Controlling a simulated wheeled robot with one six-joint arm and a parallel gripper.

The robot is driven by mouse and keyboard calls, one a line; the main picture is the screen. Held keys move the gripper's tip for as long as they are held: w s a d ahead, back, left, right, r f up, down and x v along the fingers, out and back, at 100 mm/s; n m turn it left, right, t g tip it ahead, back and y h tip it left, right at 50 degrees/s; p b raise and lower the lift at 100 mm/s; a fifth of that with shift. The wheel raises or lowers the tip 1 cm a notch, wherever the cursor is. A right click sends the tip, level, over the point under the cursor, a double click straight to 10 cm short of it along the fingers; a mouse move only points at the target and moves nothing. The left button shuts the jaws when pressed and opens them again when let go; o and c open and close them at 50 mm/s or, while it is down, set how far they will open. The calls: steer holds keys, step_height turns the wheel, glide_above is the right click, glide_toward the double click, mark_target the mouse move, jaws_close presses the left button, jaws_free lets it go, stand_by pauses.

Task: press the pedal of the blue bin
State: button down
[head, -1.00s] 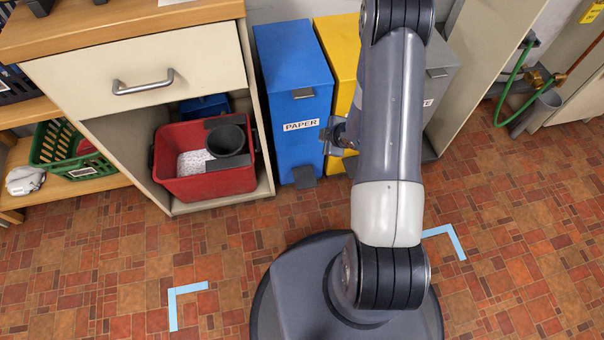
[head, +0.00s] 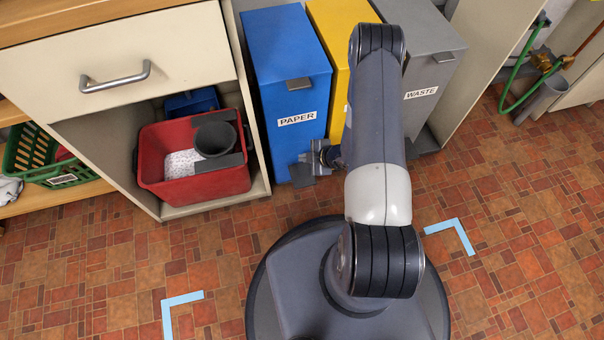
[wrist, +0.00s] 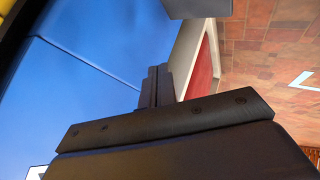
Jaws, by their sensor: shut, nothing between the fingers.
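The blue bin (head: 284,75) with the PAPER label stands upright beside the cabinet in the head view. Its dark grey pedal (head: 301,176) sticks out at the foot of the front, partly hidden by my gripper. My gripper (head: 309,157) is shut and empty, low in front of the bin and just above the pedal in the picture. I cannot tell whether they touch. In the wrist view the closed fingers (wrist: 156,86) lie over the blue bin's face (wrist: 95,85). A grey block at the top edge there looks like the pedal (wrist: 197,7).
A yellow bin (head: 338,45) and a grey WASTE bin (head: 425,60) stand to the right, partly behind my arm. A red tub (head: 195,182) sits in the open cabinet (head: 165,50) to the left. Blue tape corners (head: 452,236) mark the tiled floor, which is clear in front.

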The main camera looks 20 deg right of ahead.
steer(key=shift+f, duration=0.15)
steer(key=b, duration=0.5)
glide_toward(301, 173)
steer(key=w+a, duration=0.1)
steer(key=w+a+f, duration=0.2)
steer(key=shift+w+a, duration=0.3)
steer(key=shift+w, duration=0.1)
steer(key=shift+f+b, duration=0.35)
steer(key=shift+b, duration=0.15)
steer(key=shift+f, duration=0.1)
stand_by(0.7)
steer(key=shift+f+b, duration=0.3)
steer(key=shift+b, duration=0.25)
steer(key=shift+f+b, duration=0.8)
steer(key=shift+f, duration=0.1)
stand_by(0.6)
stand_by(0.4)
steer(key=shift+r+p, duration=0.85)
steer(key=shift+r, duration=0.5)
steer(key=shift+r, duration=0.15)
